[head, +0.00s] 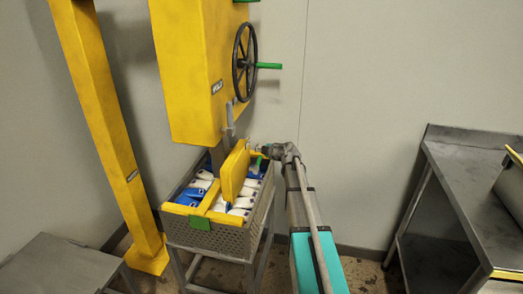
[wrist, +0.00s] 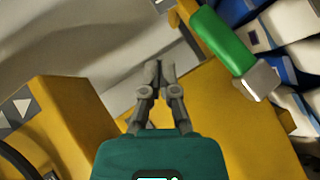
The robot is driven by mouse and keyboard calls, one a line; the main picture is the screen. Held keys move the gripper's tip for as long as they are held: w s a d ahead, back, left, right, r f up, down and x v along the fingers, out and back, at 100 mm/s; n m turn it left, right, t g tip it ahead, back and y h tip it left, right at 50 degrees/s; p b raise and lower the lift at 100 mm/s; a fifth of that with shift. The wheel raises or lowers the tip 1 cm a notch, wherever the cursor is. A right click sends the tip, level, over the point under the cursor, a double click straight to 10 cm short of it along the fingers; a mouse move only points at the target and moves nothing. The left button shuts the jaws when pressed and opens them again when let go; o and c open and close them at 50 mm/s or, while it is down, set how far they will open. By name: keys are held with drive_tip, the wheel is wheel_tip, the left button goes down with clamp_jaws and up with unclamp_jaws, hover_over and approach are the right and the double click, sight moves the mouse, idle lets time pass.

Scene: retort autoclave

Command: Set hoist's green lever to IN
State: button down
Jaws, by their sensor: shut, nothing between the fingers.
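The hoist is a yellow box (head: 185,75) on the wall side, with a yellow plate (head: 234,172) hanging below it over a basket. A small green lever (head: 258,163) shows beside that plate, partly hidden by my gripper. In the wrist view a green lever (wrist: 226,42) with a grey metal end lies at the upper right, apart from my fingertips. My gripper (wrist: 158,70) is shut and empty, its fingertips in front of a yellow surface and to the left of the lever. In the head view my gripper (head: 265,150) is right of the plate. No IN marking is readable.
A black handwheel (head: 245,60) with a green handle (head: 269,66) is on the hoist. A yellow post (head: 105,120) stands left, a steel table (head: 470,190) right.

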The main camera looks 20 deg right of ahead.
drive_tip(key=s+d+r+p, duration=0.5)
drive_tip(key=r+p, duration=0.2)
drive_tip(key=shift+s+r, duration=0.15)
drive_tip(key=shift+r, duration=0.15)
drive_tip(key=shift+a, duration=0.1)
idle(0.6)
